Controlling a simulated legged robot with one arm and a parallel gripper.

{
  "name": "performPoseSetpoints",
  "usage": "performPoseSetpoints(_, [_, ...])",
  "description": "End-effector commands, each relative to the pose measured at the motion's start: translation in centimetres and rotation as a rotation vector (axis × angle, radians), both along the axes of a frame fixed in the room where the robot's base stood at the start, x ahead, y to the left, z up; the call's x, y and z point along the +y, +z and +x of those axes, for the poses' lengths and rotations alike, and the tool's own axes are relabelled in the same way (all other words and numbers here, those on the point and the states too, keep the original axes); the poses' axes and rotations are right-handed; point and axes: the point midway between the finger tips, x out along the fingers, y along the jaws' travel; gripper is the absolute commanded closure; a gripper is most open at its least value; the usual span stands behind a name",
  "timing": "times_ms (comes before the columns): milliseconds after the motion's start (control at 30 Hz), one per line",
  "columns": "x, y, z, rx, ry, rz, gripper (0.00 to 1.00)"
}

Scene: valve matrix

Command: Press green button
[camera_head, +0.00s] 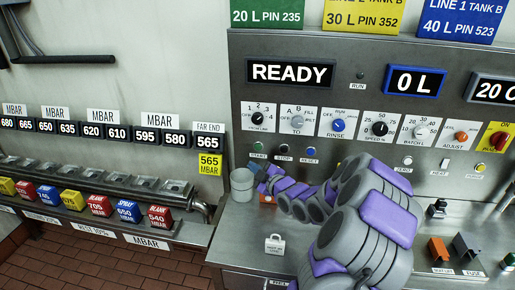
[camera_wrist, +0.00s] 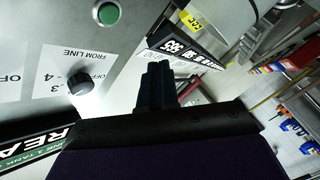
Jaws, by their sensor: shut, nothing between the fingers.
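The green button (camera_head: 258,147) is small and round, at the left end of a row on the steel panel's lower part. In the wrist view the green button (camera_wrist: 108,13) shows large at the upper left, in a metal ring. My gripper (camera_head: 260,171) is just below the button in the head view, in front of the panel. In the wrist view my gripper (camera_wrist: 157,72) has its dark fingers shut together and empty. The fingertips lie to the right of and below the button there, apart from it in the picture.
A black button (camera_head: 284,148) and a blue button (camera_head: 311,150) sit right of the green one. A black knob (camera_wrist: 80,83) is near it in the wrist view. A grey cylinder (camera_head: 242,185) stands below. Another green button (camera_head: 510,259) is at the lower right.

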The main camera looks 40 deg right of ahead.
Motion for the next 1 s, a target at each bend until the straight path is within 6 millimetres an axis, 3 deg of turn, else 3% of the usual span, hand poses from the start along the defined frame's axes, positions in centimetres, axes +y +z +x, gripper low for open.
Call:
performPoseSetpoints(600, [-5.3,0.3,4.5,0.001,-0.003,-0.004,1.00])
performPoseSetpoints(1000, [-6.1,0.0,5.3,-0.001,-0.001,-0.001,1.00])
